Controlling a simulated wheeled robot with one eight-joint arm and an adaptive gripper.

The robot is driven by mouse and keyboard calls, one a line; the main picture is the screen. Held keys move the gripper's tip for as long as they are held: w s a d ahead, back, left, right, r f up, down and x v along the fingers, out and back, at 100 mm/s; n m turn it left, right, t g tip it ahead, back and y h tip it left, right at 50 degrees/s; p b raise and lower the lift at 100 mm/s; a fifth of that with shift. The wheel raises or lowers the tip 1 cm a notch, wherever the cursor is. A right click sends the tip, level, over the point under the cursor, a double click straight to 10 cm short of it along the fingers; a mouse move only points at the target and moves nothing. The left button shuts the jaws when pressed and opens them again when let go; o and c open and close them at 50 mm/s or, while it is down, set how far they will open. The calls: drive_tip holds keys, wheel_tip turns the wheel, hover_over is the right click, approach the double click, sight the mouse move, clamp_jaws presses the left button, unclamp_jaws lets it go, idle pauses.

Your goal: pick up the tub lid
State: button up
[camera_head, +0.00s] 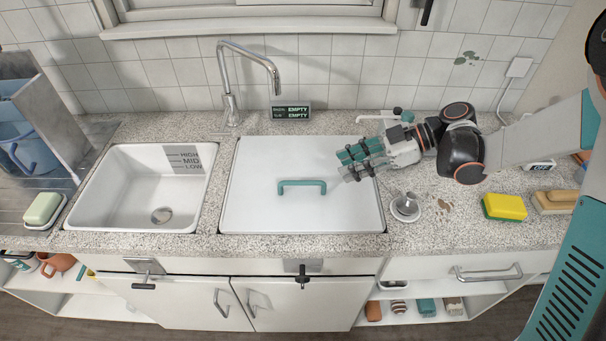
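The tub lid (255,209) is a flat white panel lying over the right-hand tub in the speckled counter. A teal bar handle (302,183) stands up from about its middle. My gripper (351,174) is above the lid's right part, to the right of the handle and apart from it. Its teal-padded fingers point left toward the handle. I cannot tell from this view how far apart the fingers are. Nothing is seen held in them. The fingers hide part of the lid's right side.
An open white basin (133,193) lies left of the lid, with a chrome faucet (233,85) behind. A metal plug (406,206), a yellow sponge (504,207) and a wooden brush (556,202) sit to the right. The front counter strip is clear.

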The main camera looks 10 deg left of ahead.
sight(308, 181)
drive_tip(key=b+x, duration=0.2)
drive_tip(key=x, duration=0.6)
drive_tip(key=shift+a+f, duration=0.1)
drive_tip(key=shift+a, duration=0.05)
drive_tip(key=b+x, duration=0.2)
drive_tip(key=x, duration=0.2)
drive_tip(key=shift+s+a+f+b, duration=0.1)
drive_tip(key=shift+s+f+b, duration=0.05)
drive_tip(key=shift+f+b, duration=0.2)
drive_tip(key=shift+a+f, duration=0.15)
drive_tip(key=shift+a, duration=0.15)
clamp_jaws()
